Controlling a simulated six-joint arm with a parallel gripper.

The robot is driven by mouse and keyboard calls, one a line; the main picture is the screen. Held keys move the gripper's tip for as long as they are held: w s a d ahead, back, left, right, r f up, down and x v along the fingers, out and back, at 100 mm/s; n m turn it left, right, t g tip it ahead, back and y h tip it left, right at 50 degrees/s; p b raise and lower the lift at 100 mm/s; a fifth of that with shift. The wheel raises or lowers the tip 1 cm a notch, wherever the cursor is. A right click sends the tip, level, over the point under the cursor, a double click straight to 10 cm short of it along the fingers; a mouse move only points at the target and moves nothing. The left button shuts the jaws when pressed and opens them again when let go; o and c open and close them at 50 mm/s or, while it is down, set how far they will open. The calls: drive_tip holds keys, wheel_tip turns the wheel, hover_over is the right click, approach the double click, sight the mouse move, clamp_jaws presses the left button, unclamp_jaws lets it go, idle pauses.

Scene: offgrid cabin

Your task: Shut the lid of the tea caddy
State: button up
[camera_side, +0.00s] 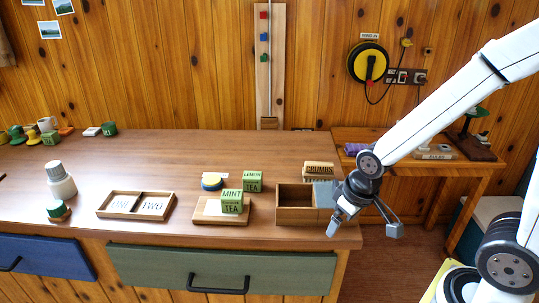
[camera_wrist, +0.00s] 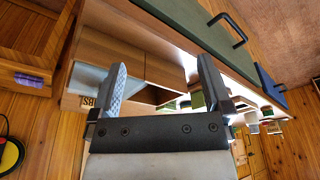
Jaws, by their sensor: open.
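The tea caddy appears to be the wooden box (camera_side: 296,216) at the right front of the counter, with an open compartment facing up on its left. A grey panel (camera_side: 324,193) shows at its right end, partly behind my gripper; I cannot tell whether it is the lid. My gripper (camera_side: 365,224) is at the box's right end, near the counter's edge, open, with nothing visible between the fingers. In the wrist view, the open fingers (camera_wrist: 161,70) show in front of brown wooden faces (camera_wrist: 110,45). Contact with the box cannot be made out.
A green mint tea block (camera_side: 232,202) stands on a wooden board left of the box, with a lemon tea block (camera_side: 253,181) behind. A crumbs block (camera_side: 319,167) stands behind the box.

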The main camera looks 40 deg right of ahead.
drive_tip(key=shift+c, duration=0.2)
drive_tip(key=shift+d, duration=0.1)
drive_tip(key=c, duration=0.7)
drive_tip(key=shift+d+m, duration=0.25)
drive_tip(key=shift+m, duration=0.15)
drive_tip(key=c, duration=0.4)
drive_tip(key=shift+d+m, duration=0.4)
drive_tip(key=shift+m, duration=0.1)
clamp_jaws()
drive_tip(key=d+r+m+t+y, duration=0.2)
drive_tip(key=d+r+m+y, duration=0.1)
drive_tip(key=d+m, duration=0.6)
drive_tip(key=d+r+m+t+y, duration=0.1)
drive_tip(key=d+r+m+y, duration=0.2)
drive_tip(key=d+m, duration=0.7)
drive_tip(key=m, duration=0.6)
drive_tip(key=shift+s+d+r+t, duration=0.25)
drive_tip(key=shift+s+t, duration=0.05)
drive_tip(key=shift+t, duration=0.1)
